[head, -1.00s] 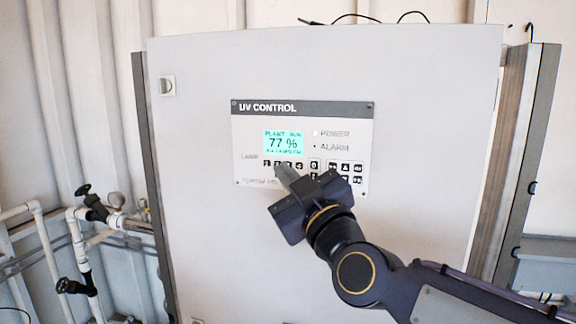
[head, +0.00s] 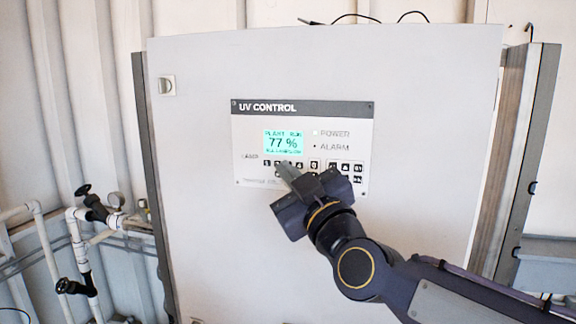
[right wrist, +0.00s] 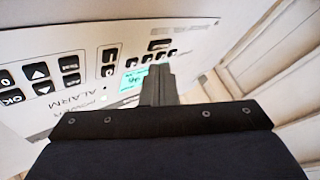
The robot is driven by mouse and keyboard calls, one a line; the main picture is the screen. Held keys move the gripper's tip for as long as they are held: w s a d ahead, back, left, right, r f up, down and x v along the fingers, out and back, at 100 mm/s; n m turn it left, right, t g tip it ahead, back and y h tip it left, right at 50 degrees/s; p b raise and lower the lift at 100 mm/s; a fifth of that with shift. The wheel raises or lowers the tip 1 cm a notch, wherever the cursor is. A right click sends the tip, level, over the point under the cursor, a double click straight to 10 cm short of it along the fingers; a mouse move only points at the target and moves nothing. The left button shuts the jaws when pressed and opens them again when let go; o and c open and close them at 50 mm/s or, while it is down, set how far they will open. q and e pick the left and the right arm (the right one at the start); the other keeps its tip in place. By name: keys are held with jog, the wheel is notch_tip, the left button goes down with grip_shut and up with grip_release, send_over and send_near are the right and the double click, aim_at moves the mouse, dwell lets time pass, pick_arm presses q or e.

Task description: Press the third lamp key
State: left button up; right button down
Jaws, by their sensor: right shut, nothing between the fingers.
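The UV control panel (head: 245,175) is a pale plate with a dark title bar on the cabinet door. Its lit display (head: 283,143) reads 77 %. The row of small dark lamp keys (head: 267,163) runs just below the display; the third lamp key (head: 289,163) is right at the fingertips. My right gripper (head: 284,168) is shut and empty, its tips pointing at this row. I cannot tell whether they touch a key. In the right wrist view the shut fingers (right wrist: 160,80) stand before the panel (right wrist: 65,35) and cover part of the display (right wrist: 131,79). My left gripper is out of view.
Other dark keys (head: 345,166) lie right of the lamp row, also shown large in the right wrist view (right wrist: 40,72). A knob (head: 167,85) is at the door's upper left. Pipes and valves (head: 85,240) stand left of the cabinet. The door face around the panel is clear.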

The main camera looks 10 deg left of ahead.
jog(key=shift+w, duration=0.25)
jog(key=shift+s, duration=0.7)
jog(key=s+p, duration=0.1)
jog(key=s, duration=0.4)
jog(key=shift+a+p, duration=0.1)
jog(key=shift+p, duration=0.3)
dwell(0.5)
